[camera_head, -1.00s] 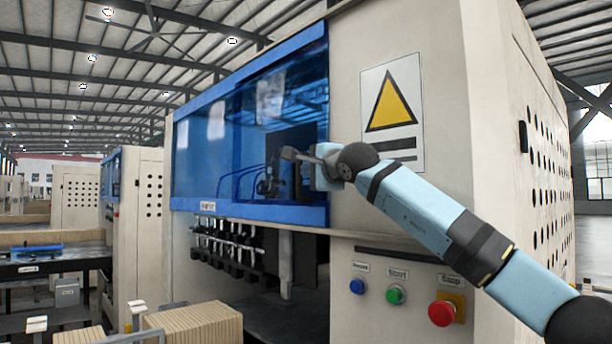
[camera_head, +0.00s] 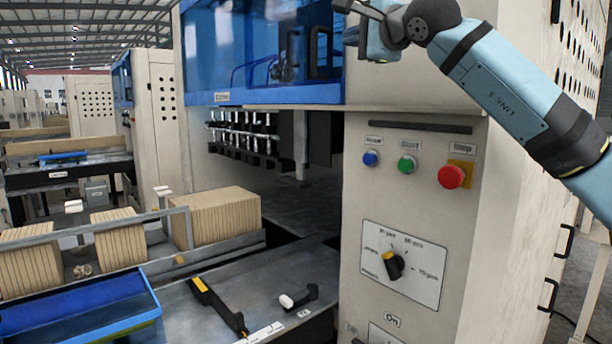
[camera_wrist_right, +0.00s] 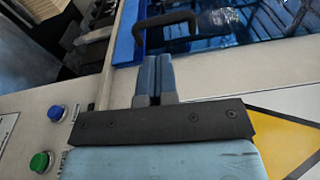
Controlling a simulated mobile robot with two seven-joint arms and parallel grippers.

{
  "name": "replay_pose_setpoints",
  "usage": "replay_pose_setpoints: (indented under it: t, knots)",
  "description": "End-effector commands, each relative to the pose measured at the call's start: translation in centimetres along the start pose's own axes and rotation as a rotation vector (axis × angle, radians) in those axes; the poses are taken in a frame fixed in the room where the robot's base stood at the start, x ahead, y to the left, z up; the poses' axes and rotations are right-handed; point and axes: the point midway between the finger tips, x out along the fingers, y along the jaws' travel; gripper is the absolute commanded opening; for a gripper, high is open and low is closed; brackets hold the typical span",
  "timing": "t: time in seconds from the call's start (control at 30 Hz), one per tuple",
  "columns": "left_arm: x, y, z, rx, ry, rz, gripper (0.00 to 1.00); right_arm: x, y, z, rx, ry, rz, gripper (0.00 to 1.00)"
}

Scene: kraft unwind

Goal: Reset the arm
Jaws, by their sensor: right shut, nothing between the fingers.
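My right arm (camera_head: 505,95) comes in from the right in the head view. It reaches left across the upper front of the beige machine. My right gripper (camera_head: 346,6) is at the top of the head view, in front of the machine's blue window. In the right wrist view, the two blue-grey fingers (camera_wrist_right: 155,58) are shut together and empty. Their tips point at a black door handle (camera_wrist_right: 168,28). I cannot tell for sure whether they touch it. The handle (camera_head: 318,52) also shows on the blue window door in the head view. My left gripper is out of view.
Blue (camera_head: 371,158), green (camera_head: 406,165) and red (camera_head: 451,176) buttons sit below the arm. A rotary knob (camera_head: 394,264) is lower. At lower left are stacked brown boards (camera_head: 215,215), a blue bin (camera_head: 95,310) and a grey table (camera_head: 235,290) with black tools.

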Motion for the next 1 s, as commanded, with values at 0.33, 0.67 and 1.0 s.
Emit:
replay_pose_setpoints:
  t: [0.33, 0.67, 1.0]
  knots:
    - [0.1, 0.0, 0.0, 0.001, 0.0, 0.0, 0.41, 0.0, 14.2, 8.2, 0.751, -0.569, -0.025, 0.0]
    - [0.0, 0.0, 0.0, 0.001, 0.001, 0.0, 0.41, -5.8, 23.3, 6.3, 1.75, -0.873, -0.192, 0.0]
    - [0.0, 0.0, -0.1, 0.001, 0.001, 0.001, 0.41, -13.2, 38.0, -2.4, 2.791, -0.774, -0.64, 0.0]
